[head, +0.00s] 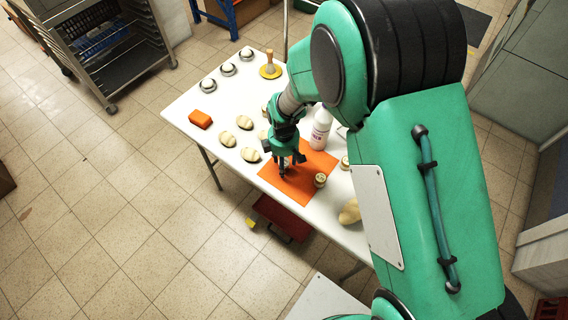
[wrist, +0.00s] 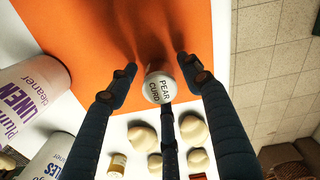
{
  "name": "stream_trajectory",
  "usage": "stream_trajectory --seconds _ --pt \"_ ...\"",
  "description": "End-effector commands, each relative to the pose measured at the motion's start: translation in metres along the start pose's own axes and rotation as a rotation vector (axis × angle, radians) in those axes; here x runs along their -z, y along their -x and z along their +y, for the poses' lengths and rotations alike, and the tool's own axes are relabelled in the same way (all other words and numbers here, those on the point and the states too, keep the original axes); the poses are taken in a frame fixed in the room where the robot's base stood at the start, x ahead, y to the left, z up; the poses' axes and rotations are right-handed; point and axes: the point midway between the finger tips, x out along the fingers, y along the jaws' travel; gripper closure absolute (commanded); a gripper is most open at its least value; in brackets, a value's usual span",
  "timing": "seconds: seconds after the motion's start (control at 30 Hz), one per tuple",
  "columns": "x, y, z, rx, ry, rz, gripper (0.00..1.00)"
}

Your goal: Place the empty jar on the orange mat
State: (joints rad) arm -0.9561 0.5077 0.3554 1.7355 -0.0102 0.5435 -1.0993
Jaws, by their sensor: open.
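My gripper (head: 287,168) is low over the orange mat (head: 300,191) on the white table. In the wrist view its fingers (wrist: 155,83) are open around a small pale jar marked "PEAR CURD" (wrist: 160,90). The jar is between the fingertips, with the orange mat (wrist: 90,60) behind it. Whether it rests on the mat, and whether it is empty, I cannot tell.
A white spray-type bottle (head: 320,132) stands behind the mat; a "LINEN" cleaner bottle (wrist: 30,95) shows in the wrist view. Several buns (head: 245,122), an orange block (head: 200,119), metal-coloured round items (head: 228,69) and a yellow-based stand (head: 270,70) occupy the left. A loaf (head: 350,211) lies near the front right.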

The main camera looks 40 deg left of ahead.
Motion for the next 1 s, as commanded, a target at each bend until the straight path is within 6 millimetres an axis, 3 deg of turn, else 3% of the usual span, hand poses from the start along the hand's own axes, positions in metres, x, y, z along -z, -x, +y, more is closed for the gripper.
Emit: stream_trajectory --seconds 0.6,0.8,1.0 --pt "0.000 0.093 0.000 -0.002 0.000 0.001 0.51" --pt "0.000 0.110 0.000 -0.002 0.000 0.001 0.51" --pt "0.000 0.114 0.000 0.000 0.000 0.000 0.51"
